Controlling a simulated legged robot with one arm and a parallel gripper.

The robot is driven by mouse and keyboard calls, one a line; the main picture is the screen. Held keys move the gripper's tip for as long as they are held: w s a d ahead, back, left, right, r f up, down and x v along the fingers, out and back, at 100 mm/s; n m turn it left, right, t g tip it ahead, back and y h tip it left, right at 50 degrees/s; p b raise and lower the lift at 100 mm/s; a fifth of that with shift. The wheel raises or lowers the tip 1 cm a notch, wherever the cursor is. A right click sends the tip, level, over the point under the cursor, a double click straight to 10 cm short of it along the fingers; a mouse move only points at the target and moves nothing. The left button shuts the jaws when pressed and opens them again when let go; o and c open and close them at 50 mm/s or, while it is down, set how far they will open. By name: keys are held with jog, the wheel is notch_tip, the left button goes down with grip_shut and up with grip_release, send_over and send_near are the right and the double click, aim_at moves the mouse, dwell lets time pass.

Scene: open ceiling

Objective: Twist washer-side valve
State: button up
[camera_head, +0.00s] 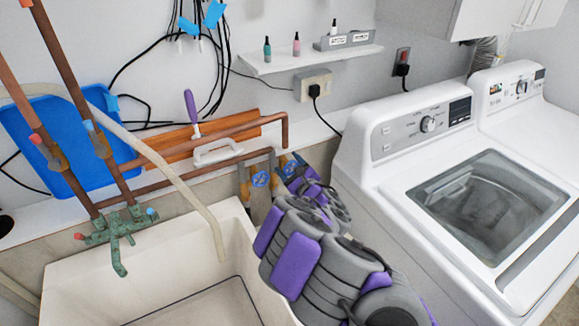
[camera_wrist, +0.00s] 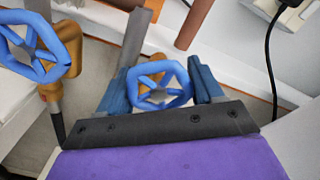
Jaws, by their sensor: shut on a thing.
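Two blue-handled valves on brass bodies stand between the sink and the washer. The washer-side valve (camera_wrist: 177,97) sits between my gripper's two blue fingers (camera_wrist: 162,78) in the wrist view, and they are shut on its round handle. In the head view my gripper (camera_head: 293,168) reaches the right-hand valve and mostly hides it. The other valve (camera_head: 260,179) is free just to its left; it also shows at the upper left of the wrist view (camera_wrist: 40,55). The washer (camera_head: 400,150) stands to the right of my arm.
A white utility sink (camera_head: 70,280) with a green faucet (camera_head: 118,234) is at the left. Copper pipes (camera_head: 190,175) run above the valves. A shelf (camera_head: 310,60) with small bottles hangs on the wall. A black cord (camera_wrist: 268,60) hangs right of my gripper.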

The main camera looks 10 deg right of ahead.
jog(key=shift+f, duration=0.35)
jog(key=o, duration=0.8)
jog(key=shift+c, duration=0.2)
jog(key=shift+o, duration=0.8)
jog(key=shift+w, duration=0.1)
jog(key=shift+o, duration=0.2)
jog(key=shift+r, duration=0.2)
jog(key=p+v, duration=0.1)
jog(key=v, duration=0.6)
jog(key=shift+s, duration=0.25)
